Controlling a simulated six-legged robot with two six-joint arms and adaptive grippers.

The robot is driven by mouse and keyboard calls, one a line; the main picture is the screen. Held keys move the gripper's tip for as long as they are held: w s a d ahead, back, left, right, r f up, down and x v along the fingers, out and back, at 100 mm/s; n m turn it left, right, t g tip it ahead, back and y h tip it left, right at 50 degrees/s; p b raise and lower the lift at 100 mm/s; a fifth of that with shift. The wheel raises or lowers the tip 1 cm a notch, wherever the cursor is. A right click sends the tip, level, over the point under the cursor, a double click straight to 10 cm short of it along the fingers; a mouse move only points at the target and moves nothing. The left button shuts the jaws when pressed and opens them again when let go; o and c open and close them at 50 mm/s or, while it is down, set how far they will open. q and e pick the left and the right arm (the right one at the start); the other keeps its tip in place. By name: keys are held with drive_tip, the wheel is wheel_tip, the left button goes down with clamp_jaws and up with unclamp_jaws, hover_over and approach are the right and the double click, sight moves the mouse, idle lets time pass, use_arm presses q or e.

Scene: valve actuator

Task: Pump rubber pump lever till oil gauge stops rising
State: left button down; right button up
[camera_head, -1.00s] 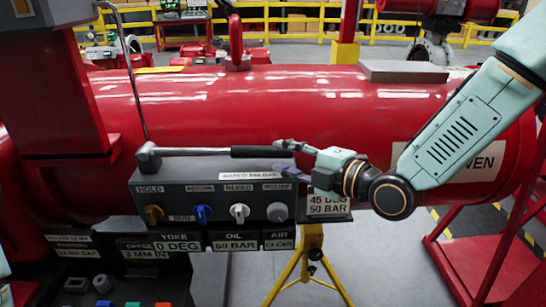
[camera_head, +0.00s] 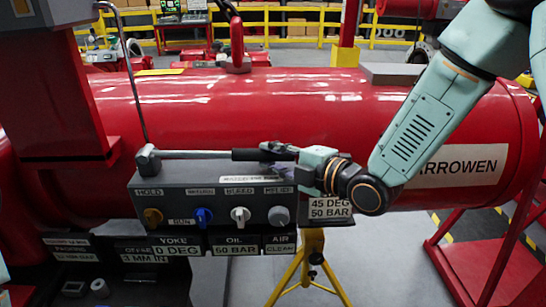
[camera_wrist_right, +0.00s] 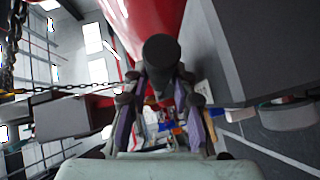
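The pump lever is a silver rod with a black rubber grip (camera_head: 248,155), lying nearly level above the grey control box. Its pivot is at the box's left end. My right gripper (camera_head: 276,153) is at the grip's right end. In the right wrist view, the grip's round black end (camera_wrist_right: 161,52) shows between the fingertips of my right gripper (camera_wrist_right: 160,80). The fingers look spread on both sides of it; I cannot tell if they touch it. The oil readout (camera_head: 236,250) appears to say 60 BAR, in small print. My left gripper is out of view.
The grey box (camera_head: 215,184) carries several knobs: yellow, blue, white and grey. A plate (camera_head: 330,207) reads 45 DEG 50 BAR. A large red cylinder (camera_head: 300,110) lies just behind the lever. A yellow tripod (camera_head: 313,265) and a red frame (camera_head: 480,265) stand at the right.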

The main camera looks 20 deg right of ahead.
clamp_jaws()
wheel_tip(320, 180, up, 12)
drive_tip(key=a+n+g+h+p, duration=0.2)
drive_tip(key=h+p, duration=0.1)
drive_tip(key=p, duration=0.9)
drive_tip(key=shift+w+a+r+n+p, duration=0.25)
drive_tip(key=shift+w+a+n+p, duration=0.05)
drive_tip(key=shift+w+n, duration=0.15)
drive_tip(key=shift+o, duration=1.6)
unclamp_jaws()
drive_tip(key=shift+s+d+f, duration=0.1)
